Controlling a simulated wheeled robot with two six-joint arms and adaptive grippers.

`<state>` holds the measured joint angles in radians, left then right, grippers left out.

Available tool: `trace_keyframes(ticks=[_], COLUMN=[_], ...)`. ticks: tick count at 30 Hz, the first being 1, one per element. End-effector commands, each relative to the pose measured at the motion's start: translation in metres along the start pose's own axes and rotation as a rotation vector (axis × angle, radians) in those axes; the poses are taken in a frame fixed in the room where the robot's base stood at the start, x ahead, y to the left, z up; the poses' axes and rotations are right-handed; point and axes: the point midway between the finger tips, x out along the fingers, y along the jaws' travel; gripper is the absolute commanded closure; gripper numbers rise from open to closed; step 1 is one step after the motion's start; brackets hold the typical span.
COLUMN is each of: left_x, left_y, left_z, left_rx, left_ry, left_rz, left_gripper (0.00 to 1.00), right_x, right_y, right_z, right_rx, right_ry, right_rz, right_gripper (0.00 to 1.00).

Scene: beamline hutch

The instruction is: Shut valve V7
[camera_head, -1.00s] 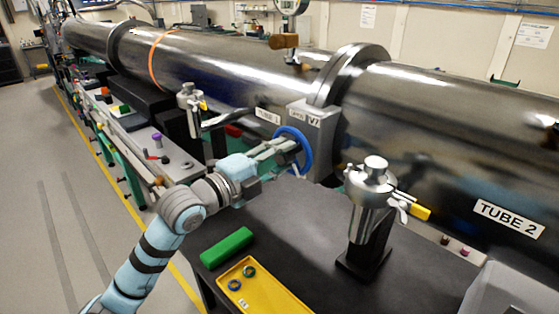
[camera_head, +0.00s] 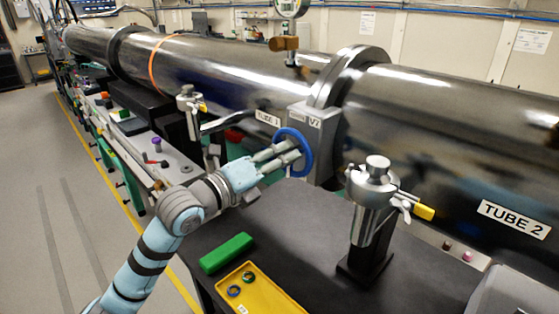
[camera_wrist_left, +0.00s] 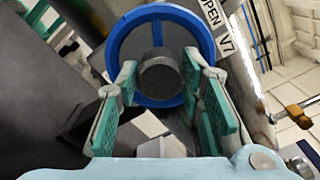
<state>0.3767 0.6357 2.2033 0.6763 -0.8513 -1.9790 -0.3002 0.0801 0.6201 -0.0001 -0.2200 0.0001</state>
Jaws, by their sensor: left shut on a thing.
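Valve V7 is a grey block (camera_head: 325,132) with a blue handwheel (camera_head: 307,152), set below the flange between the two tubes. My left gripper (camera_head: 290,153) reaches the wheel from the left and is shut on it. In the left wrist view, the fingers (camera_wrist_left: 160,85) lie on either side of the wheel's grey hub (camera_wrist_left: 160,74), in front of the blue rim (camera_wrist_left: 155,14). Exactly where the pads touch is hard to tell. A partly cut-off label (camera_wrist_left: 216,22) reading "OPEN" and "V7" shows beside the wheel. My right gripper is not in view.
A metal clamp post (camera_head: 372,210) with a yellow-tipped handle stands right of the wheel on the dark table (camera_head: 300,225). A green block (camera_head: 227,253) and a yellow tray (camera_head: 265,292) lie at the front. Another post (camera_head: 191,112) stands left.

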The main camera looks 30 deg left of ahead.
Motion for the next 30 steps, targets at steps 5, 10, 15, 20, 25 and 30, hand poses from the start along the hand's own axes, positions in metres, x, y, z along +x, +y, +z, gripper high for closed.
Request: trace_keyframes(ticks=[5,10,15,20,25,30], left_x=[0.000,0.000,0.000,0.000,0.000,0.000], left_y=[0.001,0.001,0.001,0.001,-0.001,-0.024], left_z=[-0.001,-0.001,-0.001,-0.001,0.001,0.016], left_rx=[0.008,0.007,0.006,0.006,0.006,0.010], left_ry=[0.002,0.002,0.002,0.002,0.001,-0.004], left_rz=[0.003,0.004,0.003,0.002,0.000,-0.005], left_gripper=[0.93,0.93,0.50,0.46,0.46,0.46], right_x=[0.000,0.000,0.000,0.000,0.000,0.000], right_y=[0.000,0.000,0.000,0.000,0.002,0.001], right_z=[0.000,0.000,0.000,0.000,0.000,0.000], right_rx=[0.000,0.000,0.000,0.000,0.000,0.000], right_ry=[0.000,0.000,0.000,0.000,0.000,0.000], right_rz=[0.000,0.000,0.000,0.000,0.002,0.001], right_gripper=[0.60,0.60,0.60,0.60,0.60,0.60])
